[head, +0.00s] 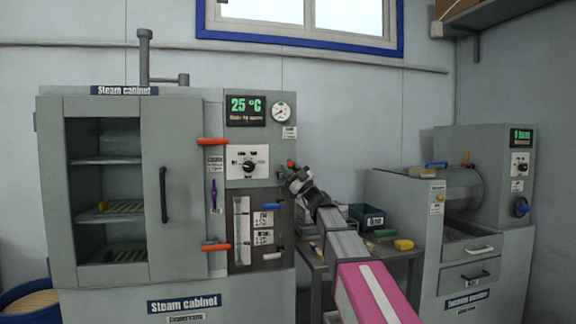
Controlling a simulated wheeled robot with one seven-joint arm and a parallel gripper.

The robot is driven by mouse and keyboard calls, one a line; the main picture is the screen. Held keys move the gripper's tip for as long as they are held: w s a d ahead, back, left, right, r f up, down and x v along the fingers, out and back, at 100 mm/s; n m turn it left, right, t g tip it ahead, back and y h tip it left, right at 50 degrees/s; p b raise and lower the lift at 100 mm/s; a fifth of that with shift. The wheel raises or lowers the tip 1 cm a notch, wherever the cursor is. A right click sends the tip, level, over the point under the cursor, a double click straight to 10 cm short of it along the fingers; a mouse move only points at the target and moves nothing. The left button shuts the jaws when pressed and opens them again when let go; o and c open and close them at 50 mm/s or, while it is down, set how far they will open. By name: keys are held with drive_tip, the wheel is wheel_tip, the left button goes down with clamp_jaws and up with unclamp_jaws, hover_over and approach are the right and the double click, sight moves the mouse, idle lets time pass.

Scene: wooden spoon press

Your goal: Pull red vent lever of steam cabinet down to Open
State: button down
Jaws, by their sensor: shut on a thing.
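The grey steam cabinet (180,280) stands at the left in the head view. My gripper (290,174) is at the right edge of its control panel, below the round gauge (281,112). A small red piece, which I take for the red vent lever (291,163), shows right at my fingertips. My gripper is shut on it, and my fingers and wrist hide most of it. A small white label (289,132) sits just above; its text is too small to read. I cannot tell the lever's exact angle.
Two orange-red handles (213,141) stick out beside the cabinet door, one high and one low. A dial (248,166) and a display reading 25 °C (245,110) are left of my gripper. A bench with a dark blue bin (367,217) and another grey machine (480,180) stand right.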

drive_tip(key=shift+s+f+n+g, duration=0.15)
drive_tip(key=shift+f+n+g, duration=0.1)
drive_tip(key=shift+n+g, duration=0.2)
drive_tip(key=c, duration=1)
unclamp_jaws()
drive_tip(key=shift+y, duration=0.3)
drive_tip(key=shift+o, duration=0.2)
drive_tip(key=v, duration=1)
drive_tip(key=shift+d+f, duration=0.25)
drive_tip(key=shift+d, duration=0.05)
drive_tip(key=shift+s, duration=0.1)
drive_tip(key=s+a+f+m+g+h, duration=0.1)
drive_tip(key=s+f+m+g+h, duration=0.25)
drive_tip(key=f, duration=0.85)
drive_tip(key=s+f+m+h, duration=0.2)
drive_tip(key=f+m+h, duration=0.35)
drive_tip(key=f, duration=0.65)
drive_tip(key=s+a+f+m+g+h, duration=0.1)
drive_tip(key=s+f+m+g+h, duration=0.3)
drive_tip(key=f, duration=0.8)
drive_tip(key=s+d+f+m+g+h, duration=0.1)
drive_tip(key=s+d+f+m+h, duration=0.4)
drive_tip(key=d+f, duration=0.3)
drive_tip(key=s+d+f+m+h, duration=0.5)
drive_tip(key=s+d+f+h, duration=0.2)
drive_tip(key=f, duration=0.5)
drive_tip(key=shift+s+d+g+h, duration=0.4)
drive_tip(key=shift+s+d, duration=0.15)
drive_tip(key=shift+s, duration=0.05)
